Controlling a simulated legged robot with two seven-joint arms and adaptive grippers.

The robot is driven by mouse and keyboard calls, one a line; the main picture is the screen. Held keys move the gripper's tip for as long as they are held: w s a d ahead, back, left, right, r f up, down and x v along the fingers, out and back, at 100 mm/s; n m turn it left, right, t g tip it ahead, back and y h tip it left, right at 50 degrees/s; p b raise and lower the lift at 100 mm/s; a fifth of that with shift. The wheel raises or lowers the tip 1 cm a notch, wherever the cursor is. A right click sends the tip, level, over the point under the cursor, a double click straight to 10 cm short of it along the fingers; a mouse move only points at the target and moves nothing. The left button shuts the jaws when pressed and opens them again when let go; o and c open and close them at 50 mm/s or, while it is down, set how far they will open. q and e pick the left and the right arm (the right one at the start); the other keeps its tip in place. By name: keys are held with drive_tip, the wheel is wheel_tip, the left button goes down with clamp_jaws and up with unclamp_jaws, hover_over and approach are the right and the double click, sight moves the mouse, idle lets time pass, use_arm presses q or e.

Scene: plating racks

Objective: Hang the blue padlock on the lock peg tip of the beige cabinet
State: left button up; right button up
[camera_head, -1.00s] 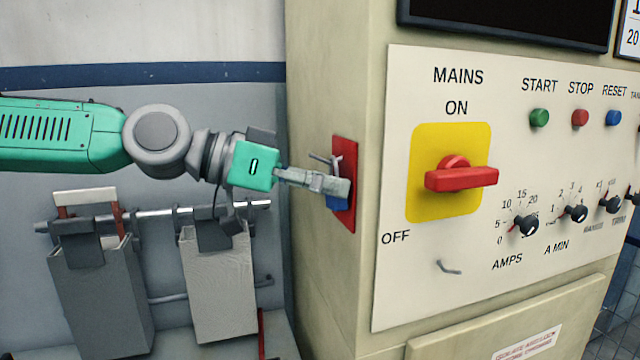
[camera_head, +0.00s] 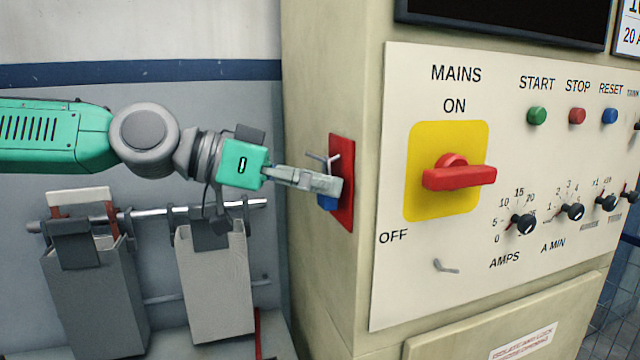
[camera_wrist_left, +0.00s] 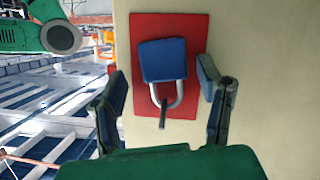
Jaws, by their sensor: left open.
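The blue padlock (camera_head: 326,203) hangs by its grey shackle at a peg (camera_head: 326,161) on a red plate (camera_head: 345,165) on the left side of the beige cabinet (camera_head: 312,250). My left gripper (camera_head: 338,186) is at the plate and partly covers the padlock. In the left wrist view, the open fingers of my left gripper (camera_wrist_left: 163,75) stand on either side of the padlock (camera_wrist_left: 164,61), with a visible gap on each side. The dark peg (camera_wrist_left: 164,119) shows at its shackle. A small bent grey peg (camera_head: 446,266) sticks out of the front panel below OFF. My right gripper is not in view.
The front panel (camera_head: 395,300) carries a red mains switch (camera_head: 458,178) on a yellow plate, buttons and several knobs. Two grey bins (camera_head: 217,290) hang on a rail (camera_head: 150,213) at the left, below my left arm. The space before the panel looks clear.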

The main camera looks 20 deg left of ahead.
use_arm(q)
drive_tip(key=v, duration=1.1)
drive_tip(key=shift+a, duration=0.35)
drive_tip(key=shift+s+d, duration=0.1)
